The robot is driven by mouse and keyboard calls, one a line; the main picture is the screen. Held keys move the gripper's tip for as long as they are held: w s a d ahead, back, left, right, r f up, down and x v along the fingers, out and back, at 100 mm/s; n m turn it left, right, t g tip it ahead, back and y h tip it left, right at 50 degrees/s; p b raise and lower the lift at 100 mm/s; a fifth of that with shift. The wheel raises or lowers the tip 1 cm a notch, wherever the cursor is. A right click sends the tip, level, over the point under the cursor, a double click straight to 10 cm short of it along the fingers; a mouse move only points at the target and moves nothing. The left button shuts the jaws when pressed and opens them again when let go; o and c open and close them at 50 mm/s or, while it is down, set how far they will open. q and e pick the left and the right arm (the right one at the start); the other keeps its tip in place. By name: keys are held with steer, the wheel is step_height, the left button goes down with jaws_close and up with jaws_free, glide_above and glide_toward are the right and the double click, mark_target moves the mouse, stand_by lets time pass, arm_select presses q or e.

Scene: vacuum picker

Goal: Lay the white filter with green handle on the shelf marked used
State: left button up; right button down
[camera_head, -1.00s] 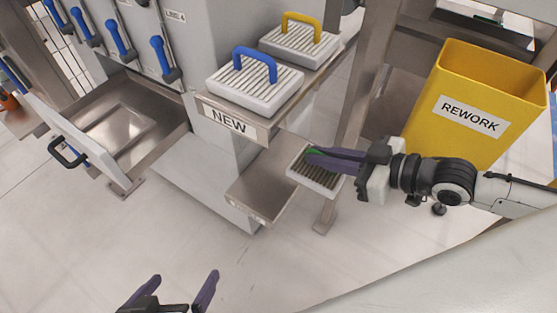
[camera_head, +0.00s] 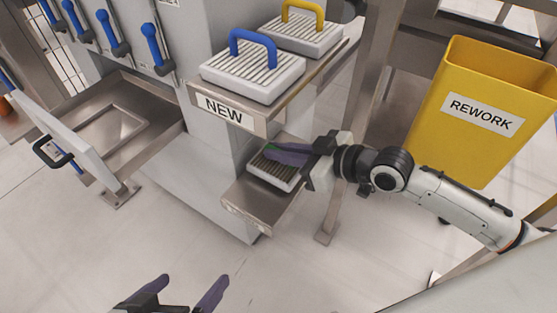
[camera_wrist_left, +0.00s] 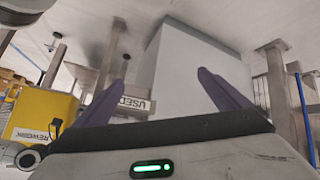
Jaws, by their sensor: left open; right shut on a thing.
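The white filter with green handle (camera_head: 262,170) is at the lower shelf (camera_head: 247,200), below the shelf marked NEW. My right gripper (camera_head: 275,153) is shut on its green handle, most of which the fingers hide. The filter is over the lower shelf's right part; I cannot tell whether it touches the surface. In the left wrist view, a label reading USED (camera_wrist_left: 137,104) shows on a shelf edge. My left gripper (camera_head: 180,292) is open and empty at the bottom of the head view, away from the shelves; its fingers also show in the left wrist view (camera_wrist_left: 165,95).
The upper shelf, labelled NEW (camera_head: 226,110), holds a filter with blue handle (camera_head: 255,75) and one with yellow handle (camera_head: 303,35). A yellow REWORK bin (camera_head: 450,130) stands right. A metal post (camera_head: 345,150) is beside the shelves. An open drawer-like tray (camera_head: 150,100) is left.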

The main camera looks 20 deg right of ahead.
steer(key=shift+a+f+b, duration=0.1)
steer(key=shift+f+b, duration=0.2)
steer(key=shift+f, duration=0.6)
steer(key=shift+w, duration=0.15)
arm_select(q)
steer(key=shift+w+d+r, duration=0.15)
steer(key=shift+d+r, duration=0.25)
steer(key=shift+r, duration=0.1)
arm_select(e)
steer(key=c, duration=1.8)
jaws_free()
steer(key=shift+c, duration=0.2)
